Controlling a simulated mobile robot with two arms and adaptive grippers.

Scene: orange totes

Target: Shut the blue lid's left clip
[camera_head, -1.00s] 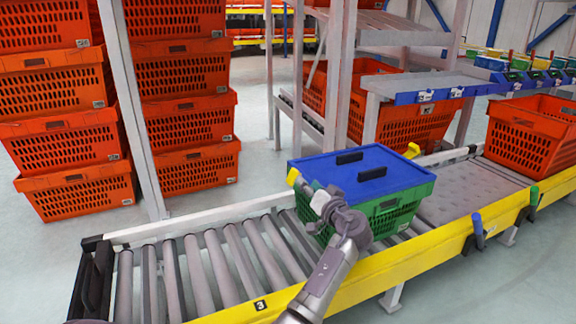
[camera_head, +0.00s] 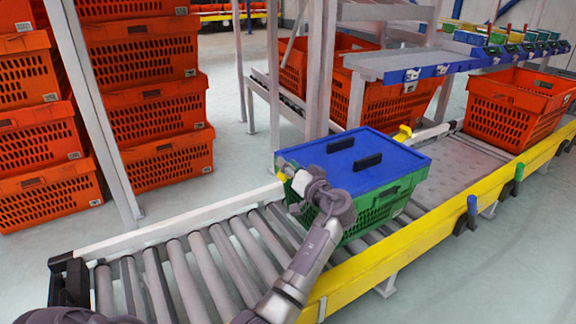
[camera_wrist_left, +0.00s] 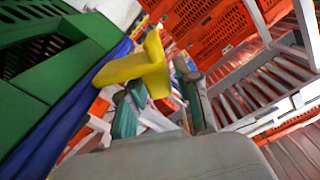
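The blue lid (camera_head: 345,162) lies on the green crate (camera_head: 378,212), which stands on the roller conveyor. Its left clip is yellow (camera_head: 283,174), at the lid's left end, partly hidden by my gripper. In the left wrist view the yellow clip (camera_wrist_left: 138,68) sticks out from the blue edge beside the green crate wall. My left gripper (camera_head: 292,178) is at this clip. In the wrist view its two fingers (camera_wrist_left: 158,90) stand apart with a gap, the clip close by the left finger; contact is unclear. The right clip (camera_head: 403,133) is yellow and stands out from the far side. My right gripper is not in view.
The conveyor has a yellow front rail (camera_head: 400,250) and a pale back rail (camera_head: 185,216). An orange tote (camera_head: 515,110) stands farther right on it. Stacked orange totes (camera_head: 160,110) and a metal post (camera_head: 95,110) are at left. Rollers left of the crate are bare.

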